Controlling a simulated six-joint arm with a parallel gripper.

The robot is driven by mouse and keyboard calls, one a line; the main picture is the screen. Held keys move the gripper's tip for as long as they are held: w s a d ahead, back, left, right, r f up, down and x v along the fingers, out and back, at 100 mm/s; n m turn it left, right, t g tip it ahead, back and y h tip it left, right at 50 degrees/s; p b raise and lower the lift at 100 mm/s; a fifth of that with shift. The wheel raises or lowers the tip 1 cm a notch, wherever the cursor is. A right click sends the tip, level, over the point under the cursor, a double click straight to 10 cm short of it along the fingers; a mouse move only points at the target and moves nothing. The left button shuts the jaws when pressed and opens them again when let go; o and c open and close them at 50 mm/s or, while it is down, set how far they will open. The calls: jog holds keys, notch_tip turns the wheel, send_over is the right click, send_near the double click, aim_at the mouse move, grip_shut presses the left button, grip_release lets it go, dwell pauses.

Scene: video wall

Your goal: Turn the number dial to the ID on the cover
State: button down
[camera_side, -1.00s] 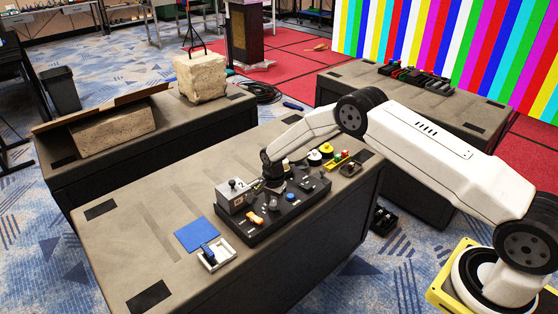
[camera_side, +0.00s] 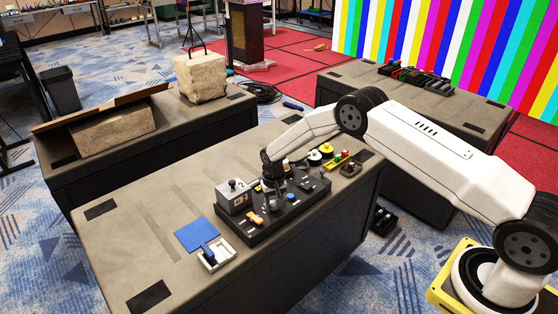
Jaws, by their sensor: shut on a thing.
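A black control panel (camera_side: 284,215) lies on the grey table. A grey box (camera_side: 233,196) with a small knob on top and a white label on its front stands at the panel's left end; the label is too small to read surely. My gripper (camera_side: 273,182) points down at the back middle of the panel, just right of the grey box. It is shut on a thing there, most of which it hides. I cannot tell the dial or its setting apart. An orange switch (camera_side: 256,219) and a blue button (camera_side: 291,197) sit on the panel's front.
A blue sheet (camera_side: 197,235) and a white tray (camera_side: 216,256) with a blue piece lie left of the panel. Yellow and white round pieces (camera_side: 326,150) and a yellow strip with coloured buttons (camera_side: 339,160) stand to the right. The table's left part is clear.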

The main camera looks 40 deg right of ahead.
aim_at(274, 203)
jog(key=n, duration=0.6)
jog(key=shift+n, duration=0.3)
dwell(0.4)
jog(key=shift+c, duration=1.3)
grip_release()
jog(key=shift+r, duration=0.15)
jog(key=shift+r, duration=3.8)
